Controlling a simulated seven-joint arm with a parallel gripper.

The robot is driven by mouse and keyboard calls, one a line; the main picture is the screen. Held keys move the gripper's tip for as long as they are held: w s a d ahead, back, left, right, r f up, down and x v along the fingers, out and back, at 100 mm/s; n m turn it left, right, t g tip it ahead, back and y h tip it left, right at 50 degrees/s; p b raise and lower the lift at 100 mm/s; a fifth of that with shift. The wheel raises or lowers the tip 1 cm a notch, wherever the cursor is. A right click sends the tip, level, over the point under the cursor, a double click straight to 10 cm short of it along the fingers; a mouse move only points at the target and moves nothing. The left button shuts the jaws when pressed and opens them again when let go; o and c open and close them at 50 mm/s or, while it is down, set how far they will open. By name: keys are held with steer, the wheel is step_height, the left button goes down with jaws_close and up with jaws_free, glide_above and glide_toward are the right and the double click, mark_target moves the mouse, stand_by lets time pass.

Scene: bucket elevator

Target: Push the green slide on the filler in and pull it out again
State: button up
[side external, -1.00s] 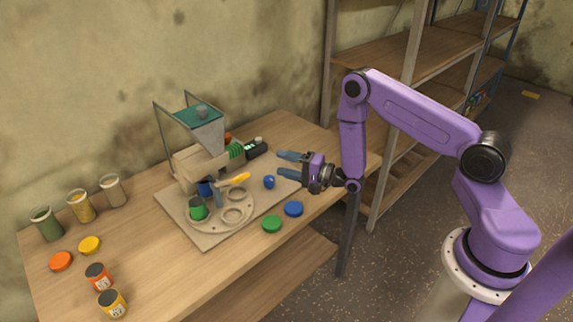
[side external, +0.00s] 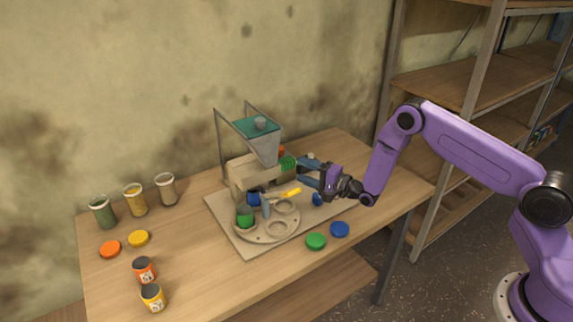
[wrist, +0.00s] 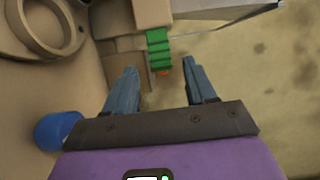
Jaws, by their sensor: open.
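The filler (side external: 255,172) is a beige block machine with a grey hopper and teal top, standing at the back of a beige board. Its ribbed green slide (side external: 288,163) sticks out of the right side. In the wrist view the green slide (wrist: 159,50) shows ahead, beyond and between my fingertips. My gripper (side external: 303,173) is open and empty, its blue-grey fingers pointing at the slide from the right. In the wrist view my gripper (wrist: 160,82) has the fingers apart, on either side of the slide's line. I cannot tell whether they touch it.
A round holder plate (side external: 262,232) with a green cup (side external: 245,218) and a yellow handle (side external: 291,192) lies in front. Green (side external: 316,241) and blue lids (side external: 340,229) lie nearer. Jars stand left.

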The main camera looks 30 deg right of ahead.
mark_target(291, 166)
steer(key=x, duration=0.7)
steer(key=shift+w, duration=0.15)
jaws_close()
steer(key=d, duration=0.6)
